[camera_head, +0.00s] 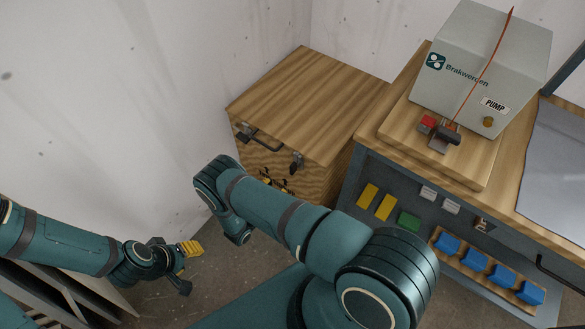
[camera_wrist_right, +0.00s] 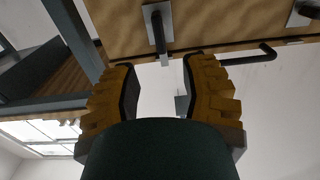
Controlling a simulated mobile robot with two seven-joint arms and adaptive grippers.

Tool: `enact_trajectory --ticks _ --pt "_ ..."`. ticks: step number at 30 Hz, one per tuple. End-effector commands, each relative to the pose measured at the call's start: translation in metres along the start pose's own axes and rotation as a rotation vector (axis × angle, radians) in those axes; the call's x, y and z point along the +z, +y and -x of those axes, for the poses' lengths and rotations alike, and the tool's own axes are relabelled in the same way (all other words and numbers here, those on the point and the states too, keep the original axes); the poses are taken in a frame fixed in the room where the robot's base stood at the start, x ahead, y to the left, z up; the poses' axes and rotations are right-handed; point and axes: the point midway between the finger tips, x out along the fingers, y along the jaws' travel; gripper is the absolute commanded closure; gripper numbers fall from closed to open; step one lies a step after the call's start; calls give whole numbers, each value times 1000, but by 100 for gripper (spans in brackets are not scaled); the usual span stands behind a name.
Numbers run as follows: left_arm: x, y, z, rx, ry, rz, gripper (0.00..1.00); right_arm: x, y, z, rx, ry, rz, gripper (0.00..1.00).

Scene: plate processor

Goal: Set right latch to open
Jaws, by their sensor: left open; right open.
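The right latch (camera_head: 297,162) sits on the front of a wooden cabinet (camera_head: 305,95), near its right edge. In the right wrist view the latch (camera_wrist_right: 158,28) is a pale metal plate with a dark lever pointing down in the picture. My right gripper (camera_wrist_right: 160,65) is open there, one yellow finger on each side of the lever's line; I cannot tell whether either touches it. In the head view the right gripper (camera_head: 272,184) is low at the cabinet front, partly hidden by my arm. My left gripper (camera_head: 188,267) is open and empty above the floor.
A bar handle (camera_head: 262,140) and a left latch (camera_head: 243,132) are on the same cabinet front. A workbench (camera_head: 375,150) with a grey pump box (camera_head: 480,60) and blue blocks (camera_head: 474,260) stands to the right. Floor shows between the left gripper and the cabinet.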

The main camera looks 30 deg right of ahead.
Motion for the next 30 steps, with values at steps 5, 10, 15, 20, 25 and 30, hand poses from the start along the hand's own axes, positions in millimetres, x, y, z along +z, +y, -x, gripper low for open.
enact_trajectory --ticks 5,10,15,20,25,30 --pt "0 -1 -3 0 2 0 56 1 1 -37 2 1 1 56" --pt "-1 -2 -6 0 3 -1 56 1 1 -68 1 -1 1 56" --pt "-1 -3 -7 0 4 -1 56 1 0 -90 0 -1 1 56" --pt "-1 -3 -8 0 5 -1 56 1 0 -99 -1 -2 1 56" --pt "-1 -3 -8 0 5 -1 56 0 0 -101 -1 -2 1 56" --pt "-1 -3 -8 0 5 -1 56 0 0 -101 -1 -2 1 64"
